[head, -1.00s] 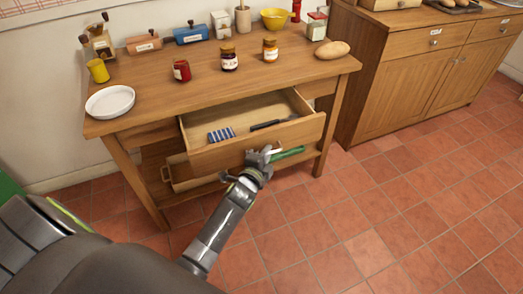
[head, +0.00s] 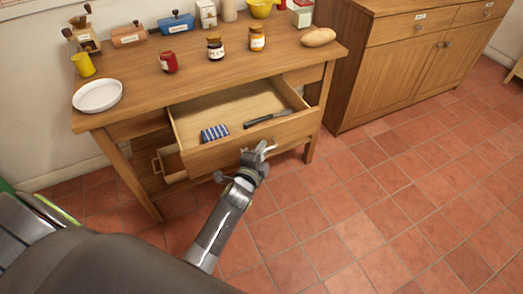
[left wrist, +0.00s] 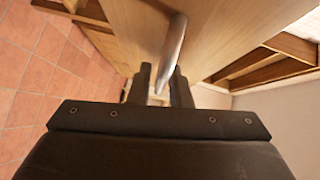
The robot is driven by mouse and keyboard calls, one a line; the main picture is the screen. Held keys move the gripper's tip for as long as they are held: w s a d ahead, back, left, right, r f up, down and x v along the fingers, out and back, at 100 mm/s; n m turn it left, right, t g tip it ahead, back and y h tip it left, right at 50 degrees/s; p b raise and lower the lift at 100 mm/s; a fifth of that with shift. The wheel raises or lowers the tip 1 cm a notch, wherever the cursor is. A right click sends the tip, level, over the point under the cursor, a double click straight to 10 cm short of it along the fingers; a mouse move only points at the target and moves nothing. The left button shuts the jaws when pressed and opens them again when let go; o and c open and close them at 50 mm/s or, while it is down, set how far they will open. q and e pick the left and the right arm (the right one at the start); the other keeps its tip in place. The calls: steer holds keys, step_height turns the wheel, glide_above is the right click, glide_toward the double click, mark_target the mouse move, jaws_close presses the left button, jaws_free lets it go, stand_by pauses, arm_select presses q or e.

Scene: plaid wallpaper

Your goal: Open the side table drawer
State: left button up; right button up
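The side table (head: 130,88) is wooden. Its upper drawer (head: 215,158) stands well open and tilts in the picture with my view. Inside lie a blue striped item (head: 215,132) and a dark long-handled utensil (head: 268,118). My left gripper (head: 257,153) is at the drawer front. In the left wrist view a metal bar handle (left wrist: 173,48) runs between the two close-set fingers (left wrist: 161,88), which look closed around it. The head view partly hides this handle behind the gripper. My right gripper is not in view.
A lower drawer (head: 172,162) sticks out on the left below. A white plate (head: 97,95), jars (head: 215,47), a yellow cup (head: 84,64) and a potato-like item (head: 318,37) are on the tabletop. A cabinet (head: 400,70) stands right. The tiled floor (head: 360,215) in front is clear.

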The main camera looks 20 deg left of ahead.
arm_select(q)
steer(key=s+d+r+p, duration=0.1)
steer(key=s+p, duration=0.6)
steer(key=s, duration=1)
steer(key=shift+r, duration=0.75)
steer(key=shift+s+d, duration=0.1)
steer(key=s+a+f+n+g+p, duration=0.1)
steer(key=s+f+n+g, duration=0.35)
steer(key=f, duration=0.65)
steer(key=s+a+f+n+g, duration=0.1)
steer(key=s+f+n+g, duration=0.2)
steer(key=s+f, duration=0.55)
steer(key=s+a+f+n+g, duration=0.3)
steer(key=s+f+n+g, duration=0.1)
steer(key=s+f, duration=0.3)
steer(key=s+a+f+n+g, duration=0.3)
steer(key=s+f, duration=0.4)
steer(key=s, duration=0.5)
steer(key=shift+a+f+n+g+p, duration=0.2)
steer(key=shift+f+n+g+p, duration=0.2)
steer(key=shift+n, duration=0.35)
